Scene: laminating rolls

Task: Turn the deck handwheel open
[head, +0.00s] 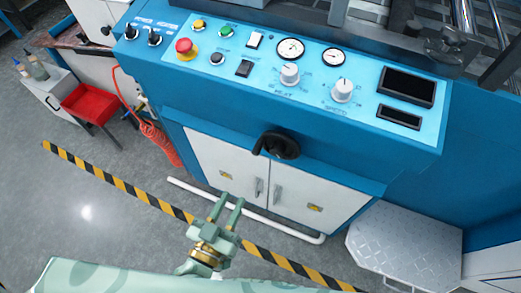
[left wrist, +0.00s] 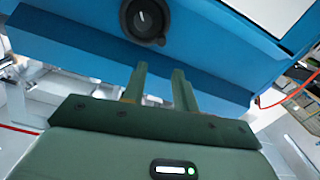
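The deck handwheel (head: 280,146) is a small black wheel with a side crank handle on the blue front face, below the control panel and above the white cabinet doors. It also shows in the left wrist view (left wrist: 144,20) at the top, beyond the fingertips. My left gripper (head: 231,199) is green, below and left of the handwheel and apart from it. In the left wrist view its two fingers (left wrist: 158,70) stand apart with nothing between them. My right gripper is in neither view.
The control panel (head: 215,45) carries knobs, gauges and a red emergency button (head: 186,48). A white pipe rail (head: 250,214) runs low before the cabinet doors (head: 225,165). A metal step (head: 405,245) stands at right. A red bin (head: 88,102) is at left.

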